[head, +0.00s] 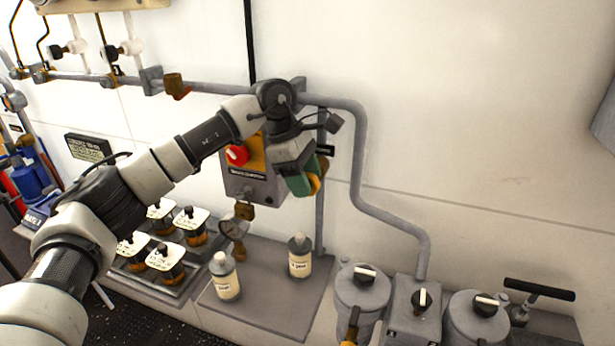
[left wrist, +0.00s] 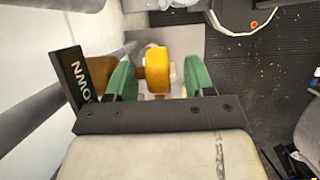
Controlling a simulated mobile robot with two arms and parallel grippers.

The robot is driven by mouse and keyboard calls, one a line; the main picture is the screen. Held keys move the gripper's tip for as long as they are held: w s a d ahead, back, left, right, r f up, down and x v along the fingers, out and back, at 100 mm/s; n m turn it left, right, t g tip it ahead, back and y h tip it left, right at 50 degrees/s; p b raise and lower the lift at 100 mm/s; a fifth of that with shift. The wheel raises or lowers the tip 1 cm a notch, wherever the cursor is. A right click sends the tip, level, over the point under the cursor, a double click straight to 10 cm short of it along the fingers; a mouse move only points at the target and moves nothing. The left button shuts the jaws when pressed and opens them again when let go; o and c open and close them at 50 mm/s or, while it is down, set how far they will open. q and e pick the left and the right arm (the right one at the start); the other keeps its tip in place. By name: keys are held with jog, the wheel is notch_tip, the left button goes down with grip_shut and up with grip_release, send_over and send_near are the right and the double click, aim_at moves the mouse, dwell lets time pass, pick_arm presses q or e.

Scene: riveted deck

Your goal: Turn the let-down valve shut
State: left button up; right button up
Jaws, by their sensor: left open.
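The let-down valve shows in the left wrist view as a yellow-orange knob (left wrist: 157,70) with a brass body to its left. A black plate (left wrist: 75,80) reading "...OWN" stands beside it. My left gripper (left wrist: 160,80) has green fingers that stand open, one on each side of the knob; I cannot tell whether they touch it. In the head view my left gripper (head: 303,182) is in front of the wall at the grey pipe, with part of the yellow knob (head: 315,184) showing past it.
A grey box with a red knob (head: 237,155) is close behind my left arm. Two bottles (head: 226,280) (head: 300,258) stand on the grey bench below, beside a gauge (head: 234,228). Grey canisters (head: 362,292) stand at lower right.

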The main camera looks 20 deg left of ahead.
pick_arm(q)
jog(key=shift+d+f, duration=0.25)
jog(key=shift+f, duration=0.3)
jog(key=c, duration=0.9)
